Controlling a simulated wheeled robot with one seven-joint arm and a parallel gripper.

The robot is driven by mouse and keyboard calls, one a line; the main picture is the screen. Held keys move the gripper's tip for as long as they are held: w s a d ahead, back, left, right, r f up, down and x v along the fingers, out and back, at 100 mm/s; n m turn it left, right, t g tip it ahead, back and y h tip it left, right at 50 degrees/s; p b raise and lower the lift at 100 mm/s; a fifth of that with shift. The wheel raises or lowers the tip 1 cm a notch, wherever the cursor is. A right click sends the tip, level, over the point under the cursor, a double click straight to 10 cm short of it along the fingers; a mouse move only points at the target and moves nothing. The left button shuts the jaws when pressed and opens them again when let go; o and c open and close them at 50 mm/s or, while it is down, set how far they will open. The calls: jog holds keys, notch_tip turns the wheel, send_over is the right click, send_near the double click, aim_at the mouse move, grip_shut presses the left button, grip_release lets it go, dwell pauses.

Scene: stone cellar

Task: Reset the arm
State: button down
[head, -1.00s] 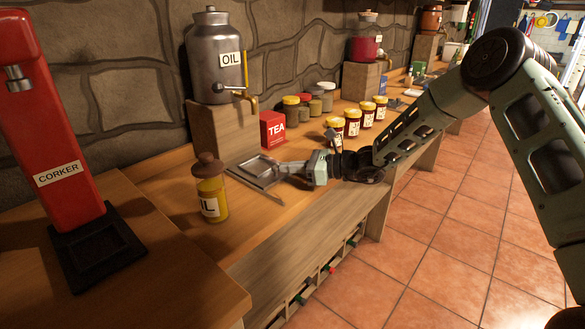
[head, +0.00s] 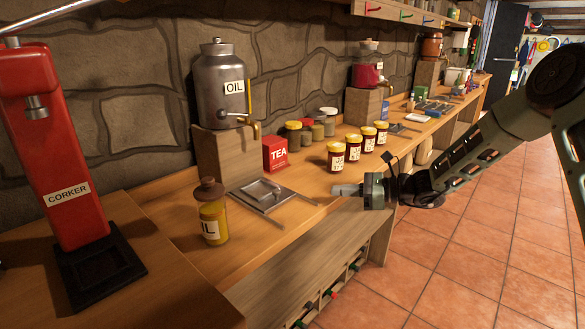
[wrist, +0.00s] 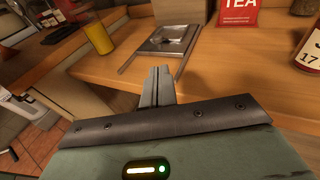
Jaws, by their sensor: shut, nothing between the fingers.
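My gripper (head: 346,190) is shut and empty. In the head view it is over the front edge of the wooden counter (head: 255,248), to the right of a metal tray (head: 284,206) and apart from it. My arm reaches in from the right. In the wrist view the closed fingers (wrist: 158,86) point towards the tray (wrist: 152,49), which lies beyond them on the counter.
A corked yellow oil jar (head: 214,222) stands left of the tray. A red TEA box (head: 275,154), an oil urn (head: 223,85) on a wooden block and several labelled jars (head: 336,157) stand behind. A red corker (head: 62,165) is at left. Tiled floor is open at right.

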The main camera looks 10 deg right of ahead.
jog(key=s+a+r+n+g+h+p, duration=0.3)
jog(key=s+a+r+n+g, duration=0.15)
jog(key=s+a+n, duration=0.5)
jog(key=s+a+r+n+g+h+p, duration=0.2)
jog(key=s+a+r+n+g, duration=0.35)
jog(key=s, duration=0.75)
jog(key=s+d+r+n+t+h+p, duration=0.1)
jog(key=s+n+h, duration=0.3)
jog(key=s+n, duration=0.4)
jog(key=s+d+r+n+t+h+p, duration=0.1)
jog(key=s+r+n+h+p, duration=0.3)
jog(key=s+n, duration=0.4)
jog(key=shift+s+d+t+h, duration=0.35)
jog(key=shift+s+d, duration=0.2)
jog(key=shift+d, duration=0.2)
